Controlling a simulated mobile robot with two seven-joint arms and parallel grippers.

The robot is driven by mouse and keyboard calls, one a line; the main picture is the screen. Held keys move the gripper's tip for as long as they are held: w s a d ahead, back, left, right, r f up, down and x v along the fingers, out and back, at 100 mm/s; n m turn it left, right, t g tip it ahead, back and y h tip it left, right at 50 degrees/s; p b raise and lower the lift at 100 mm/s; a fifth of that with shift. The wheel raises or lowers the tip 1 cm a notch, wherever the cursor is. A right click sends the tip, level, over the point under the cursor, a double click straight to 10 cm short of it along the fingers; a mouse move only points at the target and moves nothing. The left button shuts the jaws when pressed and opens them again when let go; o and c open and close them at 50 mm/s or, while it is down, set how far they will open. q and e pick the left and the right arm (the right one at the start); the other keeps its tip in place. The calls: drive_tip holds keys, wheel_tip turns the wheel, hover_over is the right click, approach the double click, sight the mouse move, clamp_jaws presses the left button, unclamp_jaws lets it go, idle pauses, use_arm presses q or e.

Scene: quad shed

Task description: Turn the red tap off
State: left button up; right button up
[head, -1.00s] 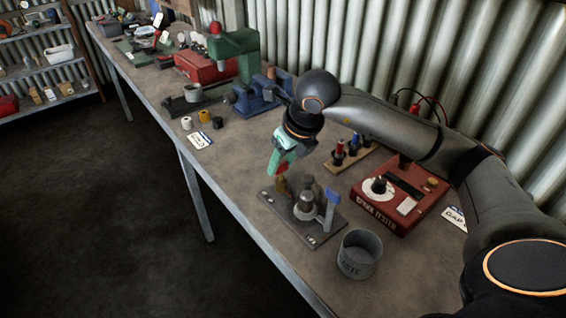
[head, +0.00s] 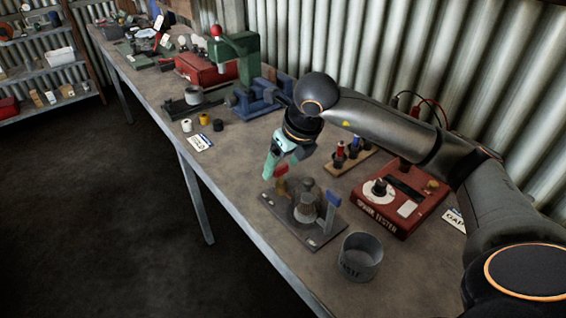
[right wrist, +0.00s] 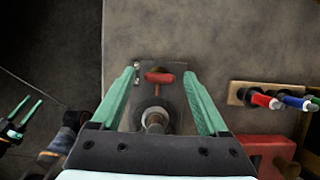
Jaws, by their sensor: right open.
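The tap rig's dark base plate (head: 322,236) lies on the bench with a grey domed metal body (head: 307,208) in its middle. The red tap (head: 282,186) is on the rig's left side, partly hidden by my right gripper (head: 275,170). In the right wrist view the red tap's crosswise handle (right wrist: 160,78) lies between the two green fingers, with a gap on each side. The right gripper (right wrist: 160,74) is open, pointing down over it. A blue-handled tap (head: 332,198) stands on the rig's right side. My left gripper (right wrist: 33,101) shows at the wrist view's left edge, fingers apart and empty.
A grey tin (head: 360,256) stands right of the rig near the bench's front edge. A red spark tester (head: 400,196) and a wooden rack of coloured plugs (head: 349,156) stand behind. A blue vice (head: 262,98) is farther left. Bare bench lies left of the rig.

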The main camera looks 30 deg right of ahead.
drive_tip(key=v, duration=1.2)
drive_tip(key=shift+r, duration=0.3)
drive_tip(key=shift+s+a+f, duration=0.1)
drive_tip(key=shift+s, duration=0.05)
